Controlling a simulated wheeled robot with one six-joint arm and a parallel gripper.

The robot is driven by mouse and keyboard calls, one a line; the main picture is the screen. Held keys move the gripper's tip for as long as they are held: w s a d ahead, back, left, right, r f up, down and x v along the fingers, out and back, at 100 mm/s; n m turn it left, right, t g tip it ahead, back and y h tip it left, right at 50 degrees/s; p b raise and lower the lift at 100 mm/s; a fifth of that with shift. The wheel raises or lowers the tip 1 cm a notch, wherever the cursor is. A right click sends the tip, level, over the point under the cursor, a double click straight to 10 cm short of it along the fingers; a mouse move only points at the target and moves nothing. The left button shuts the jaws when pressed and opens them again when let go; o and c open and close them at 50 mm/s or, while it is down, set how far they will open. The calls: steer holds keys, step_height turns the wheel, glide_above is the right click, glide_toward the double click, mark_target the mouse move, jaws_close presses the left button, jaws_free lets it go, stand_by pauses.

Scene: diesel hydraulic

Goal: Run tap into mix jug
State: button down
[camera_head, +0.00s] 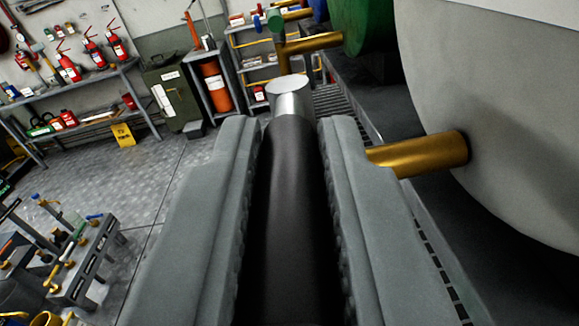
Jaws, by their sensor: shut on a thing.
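My gripper (292,130) fills the middle of the view, with its two grey jaws shut on a black rounded bar (292,210). The bar has a bright silver cylindrical end (290,98) that sticks out past the jaws; its near end is out of the frame. A brass pipe (420,156) comes out of a large pale grey tank (500,90) at the right, partly behind the right jaw. Another brass pipe (310,44) with a green fitting (274,20) shows beyond the silver end. I cannot make out a mix jug for certain.
A low metal stand (88,262) with small tools and fittings is at the lower left. A shelf (75,85) with red extinguishers, a green can (172,92) and a rack (262,72) line the back. The tiled floor (150,190) between is clear.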

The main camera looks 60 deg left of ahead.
steer(key=shift+w+d+n+g+y, duration=0.15)
steer(key=shift+w+n+g+y, duration=0.1)
steer(key=shift+n+g+y, duration=0.3)
steer(key=c, duration=1.4)
jaws_free()
steer(key=shift+o, duration=0.2)
steer(key=shift+d, duration=0.1)
steer(key=v, duration=1.7)
steer(key=shift+r, duration=0.15)
steer(key=shift+s+d, duration=0.1)
